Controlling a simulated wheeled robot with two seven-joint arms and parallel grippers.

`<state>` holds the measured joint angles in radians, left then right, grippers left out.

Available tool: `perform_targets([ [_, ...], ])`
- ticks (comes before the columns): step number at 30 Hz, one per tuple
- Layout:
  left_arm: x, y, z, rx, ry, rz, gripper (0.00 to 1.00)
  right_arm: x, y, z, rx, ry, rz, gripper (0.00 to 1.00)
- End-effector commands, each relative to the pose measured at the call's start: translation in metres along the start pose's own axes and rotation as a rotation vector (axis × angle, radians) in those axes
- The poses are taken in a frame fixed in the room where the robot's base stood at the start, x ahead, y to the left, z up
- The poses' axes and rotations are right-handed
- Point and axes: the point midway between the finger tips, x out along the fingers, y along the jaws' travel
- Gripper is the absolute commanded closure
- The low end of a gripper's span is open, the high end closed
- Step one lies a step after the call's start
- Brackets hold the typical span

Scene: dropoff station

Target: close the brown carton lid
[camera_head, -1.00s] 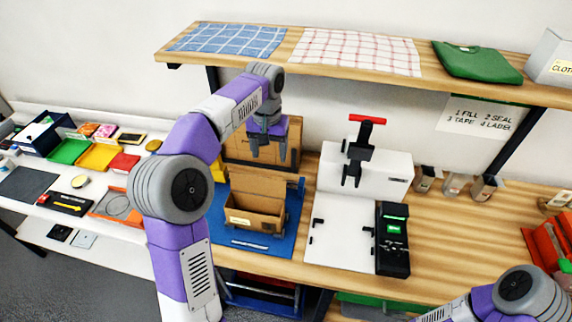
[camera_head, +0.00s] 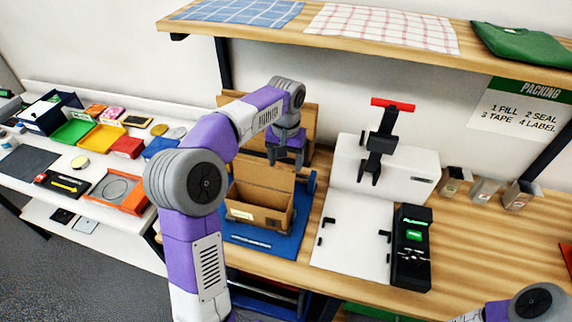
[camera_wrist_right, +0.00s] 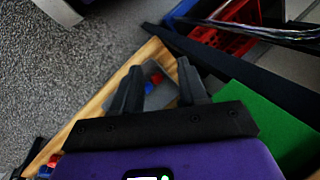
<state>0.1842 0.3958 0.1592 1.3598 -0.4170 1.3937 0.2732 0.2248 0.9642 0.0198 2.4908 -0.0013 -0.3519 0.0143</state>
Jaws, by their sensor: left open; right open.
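The brown carton (camera_head: 258,215) stands open on a blue mat (camera_head: 262,241), its inside showing. Its lid (camera_head: 264,178) stands raised at the back edge. My left gripper (camera_head: 285,160) hangs fingers down above the back right of the carton. It is open with nothing between the fingers, and seems apart from the lid. In the right wrist view my right gripper (camera_wrist_right: 158,70) is open and empty, over a wooden edge away from the carton. In the head view only part of my right arm shows, at the bottom right.
A brown board (camera_head: 310,115) stands behind the carton. Right of the mat are a white plate (camera_head: 350,235), a black device (camera_head: 411,245) and a white machine with a red handle (camera_head: 393,104). A shelf (camera_head: 375,52) overhangs the back. Several coloured trays lie left.

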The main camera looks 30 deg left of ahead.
Motion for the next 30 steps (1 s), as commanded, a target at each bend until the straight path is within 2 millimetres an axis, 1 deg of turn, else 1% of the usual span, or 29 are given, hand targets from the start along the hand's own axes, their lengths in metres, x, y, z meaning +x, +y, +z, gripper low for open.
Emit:
perform_targets([
  [1, 0.0048, -0.0003, 0.0001, 0.000, 0.000, 0.000, 0.32, 0.0019, 0.0007, -0.0001, 0.000, 0.000, 0.000, 0.57],
  [3, 0.0078, -0.0003, 0.0001, -0.001, 0.000, 0.000, 0.32, 0.0024, 0.0008, -0.0001, 0.000, 0.000, 0.000, 0.57],
  [11, 0.0084, -0.0003, 0.0000, -0.001, 0.001, 0.000, 0.32, 0.0021, 0.0008, -0.0001, 0.000, 0.000, 0.000, 0.57],
  [14, 0.0084, -0.0003, 0.0000, -0.001, 0.001, 0.000, 0.46, 0.0021, 0.0008, -0.0001, 0.000, 0.000, 0.000, 0.57],
  [24, 0.0082, -0.0003, 0.0000, -0.001, 0.001, 0.000, 0.98, 0.0021, 0.0008, -0.0001, 0.000, 0.000, 0.000, 0.57],
  [25, 0.0083, -0.0003, 0.0000, -0.001, 0.001, 0.000, 1.00, 0.0021, 0.0008, -0.0001, 0.000, 0.000, 0.000, 0.57],
  [30, 0.0082, 0.0004, -0.0002, 0.001, 0.003, 0.000, 1.00, 0.0024, 0.0009, -0.0001, 0.000, 0.000, 0.000, 0.57],
])
